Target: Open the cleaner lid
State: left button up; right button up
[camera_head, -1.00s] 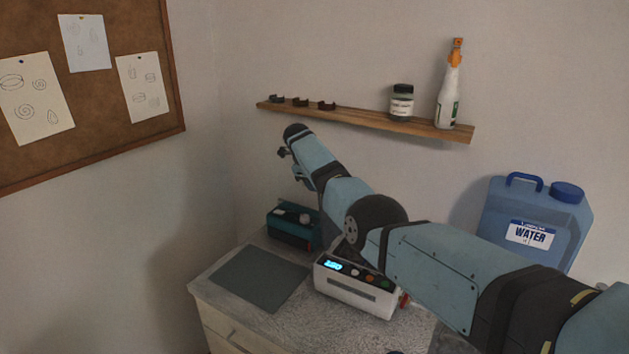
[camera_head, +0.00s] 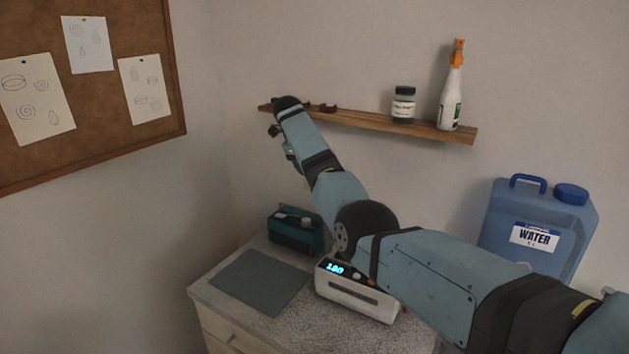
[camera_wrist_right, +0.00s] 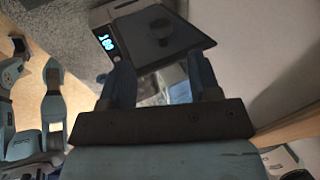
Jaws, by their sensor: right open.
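The cleaner (camera_head: 355,297) is a white box with a lit blue display and stands on the cabinet top. My right arm hides its top in the head view. In the right wrist view the cleaner (camera_wrist_right: 98,18) shows its display at left. The cleaner lid (camera_wrist_right: 150,52) is a grey panel with a dark round knob. I cannot tell how far it is raised. My right gripper (camera_wrist_right: 158,60) is open, its fingers apart in front of the lid, with nothing clearly between them. Contact cannot be told. My left gripper is not seen.
A grey mat (camera_head: 260,281) and a teal box (camera_head: 290,236) are left of and behind the cleaner. A blue water jug (camera_head: 538,212) stands at right. A wall shelf (camera_head: 375,121) with a jar (camera_head: 403,105) and spray bottle (camera_head: 451,92) is close to my right arm.

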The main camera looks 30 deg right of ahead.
jog(key=v, duration=0.5)
jog(key=shift+r+b, duration=0.1)
jog(key=shift+b, duration=0.3)
